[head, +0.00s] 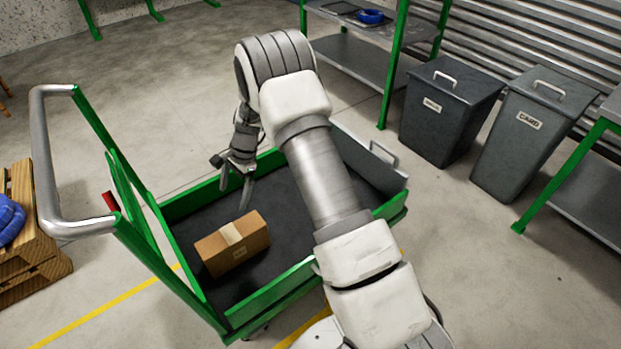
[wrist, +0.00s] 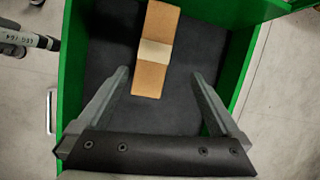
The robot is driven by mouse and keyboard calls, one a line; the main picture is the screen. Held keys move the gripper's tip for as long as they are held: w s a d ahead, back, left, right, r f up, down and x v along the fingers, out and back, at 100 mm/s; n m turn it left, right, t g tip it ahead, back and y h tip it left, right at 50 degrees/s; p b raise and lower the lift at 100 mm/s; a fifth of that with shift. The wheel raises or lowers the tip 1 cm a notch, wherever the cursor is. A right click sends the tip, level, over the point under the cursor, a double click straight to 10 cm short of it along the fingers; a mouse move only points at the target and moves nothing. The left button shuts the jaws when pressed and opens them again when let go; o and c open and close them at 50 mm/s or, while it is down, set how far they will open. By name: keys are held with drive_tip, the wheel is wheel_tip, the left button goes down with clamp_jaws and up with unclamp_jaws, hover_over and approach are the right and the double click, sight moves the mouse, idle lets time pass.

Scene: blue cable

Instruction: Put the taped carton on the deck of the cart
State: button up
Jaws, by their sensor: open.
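The taped carton (head: 232,243) is a brown box with a pale tape strip. It lies on the dark deck (head: 200,212) of the green-framed cart (head: 148,262), near the handle end. My gripper (head: 236,185) is above the deck, behind the carton in the head view, apart from it. In the wrist view the carton (wrist: 155,50) lies beyond the fingertips, and the open gripper (wrist: 160,80) has nothing between its fingers. My arm hides part of the cart's right side in the head view.
Green side walls ring the deck, and a grey handle (head: 50,160) rises at left. A wooden pallet (head: 28,240) with a blue cable (head: 8,220) stands at far left. Two dark bins (head: 445,115) and a shelf with a blue coil (head: 370,16) stand at back right.

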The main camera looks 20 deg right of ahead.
drive_tip(key=s+d+r+n+t+h, duration=0.1)
drive_tip(key=s+d+r+n, duration=0.35)
drive_tip(key=r, duration=0.85)
drive_tip(key=s+d+r+n+t, duration=0.1)
drive_tip(key=s+r+n+t, duration=0.1)
drive_tip(key=s+r, duration=0.8)
drive_tip(key=s+d+r+n+t+h, duration=0.1)
drive_tip(key=s+r+n, duration=0.1)
drive_tip(key=s, duration=0.3)
drive_tip(key=s+d+r+n+t+h, duration=0.1)
drive_tip(key=s+d+r+n, duration=0.1)
drive_tip(key=s+r, duration=0.2)
drive_tip(key=s+d+r+n+t+h, duration=0.1)
drive_tip(key=s+r, duration=0.3)
drive_tip(key=s, duration=0.4)
drive_tip(key=shift+s+d+n, duration=0.25)
drive_tip(key=shift+d+n, duration=0.5)
